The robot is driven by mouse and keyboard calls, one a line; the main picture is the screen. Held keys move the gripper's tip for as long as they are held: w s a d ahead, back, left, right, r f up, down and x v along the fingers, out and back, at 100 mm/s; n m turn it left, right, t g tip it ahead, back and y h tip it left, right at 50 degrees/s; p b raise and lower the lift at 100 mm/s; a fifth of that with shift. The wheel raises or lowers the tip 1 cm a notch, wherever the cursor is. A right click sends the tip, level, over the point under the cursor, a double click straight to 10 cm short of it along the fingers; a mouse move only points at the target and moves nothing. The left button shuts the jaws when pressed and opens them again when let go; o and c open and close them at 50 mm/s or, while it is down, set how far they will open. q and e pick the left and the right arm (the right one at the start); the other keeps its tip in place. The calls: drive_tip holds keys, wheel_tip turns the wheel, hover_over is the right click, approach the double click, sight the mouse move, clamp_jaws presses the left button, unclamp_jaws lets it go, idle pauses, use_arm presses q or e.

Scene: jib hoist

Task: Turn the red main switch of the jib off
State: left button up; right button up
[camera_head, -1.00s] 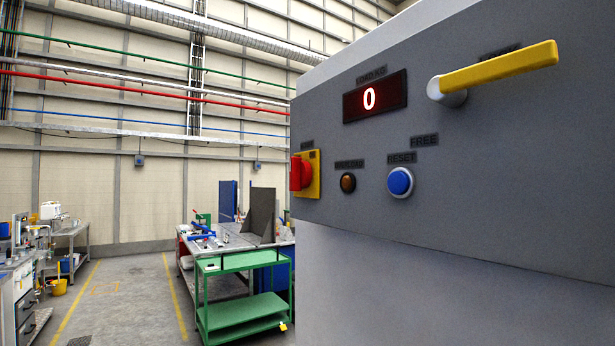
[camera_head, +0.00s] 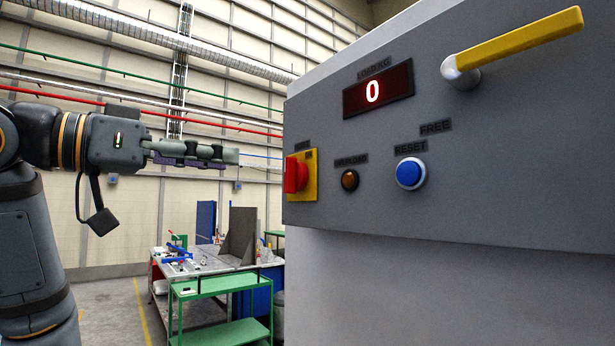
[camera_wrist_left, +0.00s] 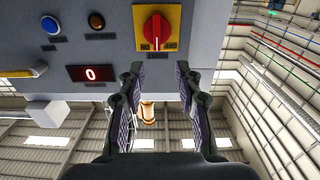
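The red main switch (camera_head: 296,175) sits on a yellow plate (camera_head: 311,175) at the left edge of the grey panel. In the left wrist view the red knob (camera_wrist_left: 156,32) shows face on near the top, its grip ridge in line with the fingers. My left gripper (camera_head: 238,157) comes in from the left, to the left of the switch and a little higher, apart from it. In the left wrist view its two fingers (camera_wrist_left: 160,70) are spread and nothing is between them. My right gripper is not in view.
The panel also carries a load display (camera_head: 378,90) reading 0, an amber lamp (camera_head: 349,180), a blue reset button (camera_head: 410,173) and a yellow lever (camera_head: 520,45) sticking out. A green cart (camera_head: 222,285) and a workbench stand behind. Open air lies left of the panel.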

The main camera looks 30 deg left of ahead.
sight(285, 166)
use_arm(q)
drive_tip(key=p+x, duration=0.3)
drive_tip(key=x, duration=0.6)
drive_tip(key=shift+w+d, duration=0.15)
drive_tip(key=shift+d, duration=0.15)
drive_tip(key=shift+w+d+p, duration=0.2)
drive_tip(key=shift+w+p, duration=0.1)
drive_tip(key=shift+w, duration=0.05)
drive_tip(key=shift+s, duration=0.1)
drive_tip(key=shift+c, duration=0.5)
clamp_jaws()
